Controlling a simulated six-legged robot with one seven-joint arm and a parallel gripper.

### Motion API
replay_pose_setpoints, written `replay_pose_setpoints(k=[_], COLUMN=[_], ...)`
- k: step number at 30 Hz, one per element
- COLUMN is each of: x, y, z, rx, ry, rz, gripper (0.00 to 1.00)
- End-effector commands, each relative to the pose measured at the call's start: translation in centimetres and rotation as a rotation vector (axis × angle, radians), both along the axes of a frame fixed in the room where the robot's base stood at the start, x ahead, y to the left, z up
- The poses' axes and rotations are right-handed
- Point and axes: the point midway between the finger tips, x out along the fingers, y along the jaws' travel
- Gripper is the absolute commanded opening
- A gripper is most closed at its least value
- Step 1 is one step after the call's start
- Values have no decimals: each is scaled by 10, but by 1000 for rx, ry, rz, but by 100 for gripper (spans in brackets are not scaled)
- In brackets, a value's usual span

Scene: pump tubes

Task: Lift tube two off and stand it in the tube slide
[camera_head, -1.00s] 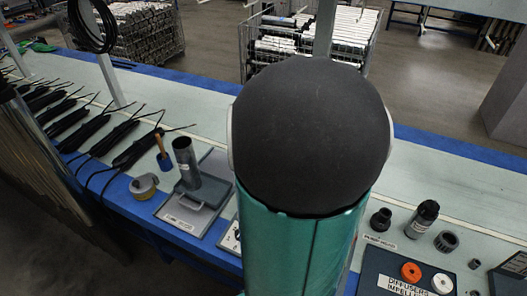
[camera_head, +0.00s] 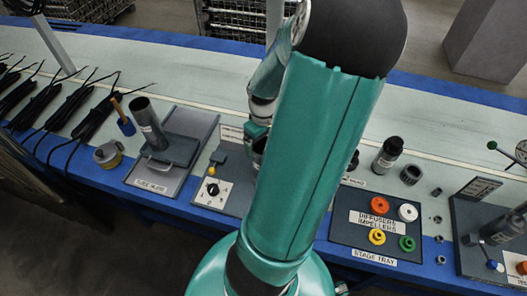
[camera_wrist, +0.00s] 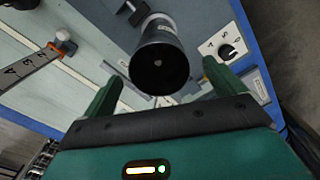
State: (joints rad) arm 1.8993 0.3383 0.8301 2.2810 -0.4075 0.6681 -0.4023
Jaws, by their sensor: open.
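A dark cylinder (camera_wrist: 160,58), which I take for tube two, shows in the wrist view with its dark round end toward the camera. My gripper (camera_wrist: 158,80) is open, with one green finger on each side of the cylinder's end; I cannot tell whether they touch it. In the head view my arm hides most of the gripper and this cylinder. The tube slide (camera_head: 190,148) is a grey block with a label on the bench, left of my arm. A grey tube (camera_head: 147,122) stands in it, looking tilted in the picture.
A dial panel (camera_head: 212,190) lies beside my arm. A stage tray (camera_head: 345,238) with coloured rings is on the right, with a black fitting (camera_head: 387,154) behind it. A tape roll (camera_head: 108,155) and several black cables lie left.

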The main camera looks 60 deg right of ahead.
Motion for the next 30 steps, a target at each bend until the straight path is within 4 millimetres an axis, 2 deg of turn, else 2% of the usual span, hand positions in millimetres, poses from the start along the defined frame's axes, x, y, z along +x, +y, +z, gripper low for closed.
replay_pose_setpoints(k=[6, 12, 23, 30], x=[1, 1, 1, 1], y=[0, -2, -2, -2], z=[-38, -60, -65, -65], rx=[5, 2, 0, 0], ry=[-2, -2, -1, -1], rz=[4, 3, 1, 1], gripper=[95, 95, 95, 48])
